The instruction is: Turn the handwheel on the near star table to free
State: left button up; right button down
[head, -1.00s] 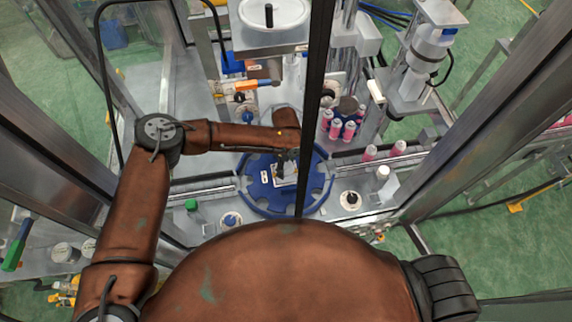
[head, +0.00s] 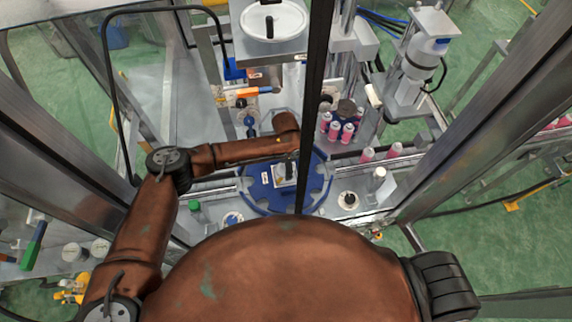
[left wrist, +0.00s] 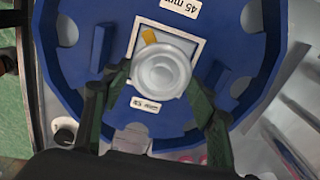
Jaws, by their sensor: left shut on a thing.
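The near star table is a blue notched disc (head: 255,197), below the middle of the head view; it fills much of the left wrist view (left wrist: 70,70). On its middle lies a pale square plate. The handwheel (left wrist: 162,72), a round grey-white knob, sits on this plate with a yellow tab at its upper left edge. My left gripper (left wrist: 160,88) is shut on the handwheel, one dark finger on each side. In the head view my left gripper (head: 284,172) is small and partly hidden by my forearm, and the handwheel cannot be made out. My right gripper is not in view.
An orange-handled part (head: 245,92) is behind my left forearm.

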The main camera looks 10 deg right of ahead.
pick_arm(q)
jog(key=shift+n, duration=0.4)
jog(key=o, duration=1.2)
jog(key=shift+c, duration=0.2)
jog(key=shift+r, duration=0.1)
notch_tip(320, 180, up, 7)
jog(key=shift+r, duration=0.15)
